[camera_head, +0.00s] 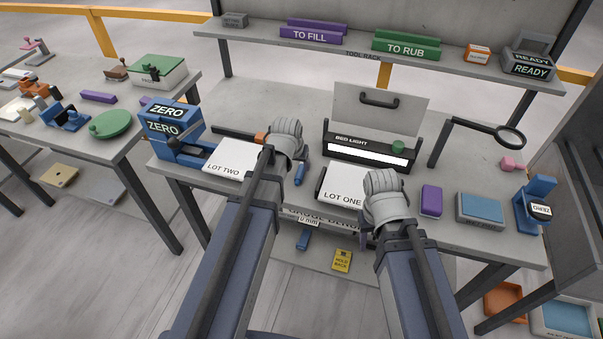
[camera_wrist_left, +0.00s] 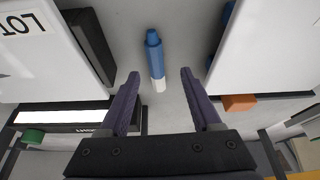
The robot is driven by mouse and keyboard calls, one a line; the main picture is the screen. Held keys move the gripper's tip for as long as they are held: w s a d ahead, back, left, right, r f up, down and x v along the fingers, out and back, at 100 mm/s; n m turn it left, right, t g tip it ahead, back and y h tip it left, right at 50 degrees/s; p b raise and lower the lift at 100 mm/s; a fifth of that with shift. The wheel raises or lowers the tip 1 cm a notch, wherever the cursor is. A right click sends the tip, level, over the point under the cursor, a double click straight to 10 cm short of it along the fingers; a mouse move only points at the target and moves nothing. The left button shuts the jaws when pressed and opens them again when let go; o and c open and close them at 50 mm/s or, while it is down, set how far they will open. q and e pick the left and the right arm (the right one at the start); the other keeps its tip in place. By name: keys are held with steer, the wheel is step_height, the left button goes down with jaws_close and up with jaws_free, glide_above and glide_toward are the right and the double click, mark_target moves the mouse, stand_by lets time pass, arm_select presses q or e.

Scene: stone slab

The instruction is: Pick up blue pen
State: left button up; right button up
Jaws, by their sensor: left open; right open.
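The blue pen (camera_wrist_left: 154,55), blue with a white end, lies on the grey bench between two white boards in the left wrist view. It also shows in the head view (camera_head: 299,175), just right of my left arm. My left gripper (camera_wrist_left: 160,74) is open and empty above the bench, with the pen's white end between its fingertips in the picture; no contact shows. In the head view, my left wrist hides its fingers. My right gripper (camera_head: 383,205) is over the right edge of the LOT ONE board; its fingers are hard to make out.
The LOT TWO board (camera_head: 232,158) lies left of the pen and the LOT ONE board (camera_head: 341,189) right of it. A purple block (camera_head: 431,200) and a blue-topped box (camera_head: 480,209) sit farther right.

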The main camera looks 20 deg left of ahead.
mark_target(301, 168)
arm_select(q)
steer(key=shift+w+d+b+x, duration=0.1)
steer(key=shift+w+b+x, duration=0.05)
steer(key=shift+b+x, duration=0.65)
steer(key=shift+w+d+b+x, duration=0.1)
steer(key=shift+w+b+x, duration=0.05)
steer(key=shift+b+x, duration=0.7)
steer(key=shift+w+d+b+x, duration=0.1)
steer(key=shift+w+b+x, duration=0.1)
steer(key=shift+b+x, duration=0.6)
steer(key=shift+r+p, duration=0.15)
steer(key=shift+p, duration=0.15)
steer(key=shift+c, duration=0.2)
jaws_close()
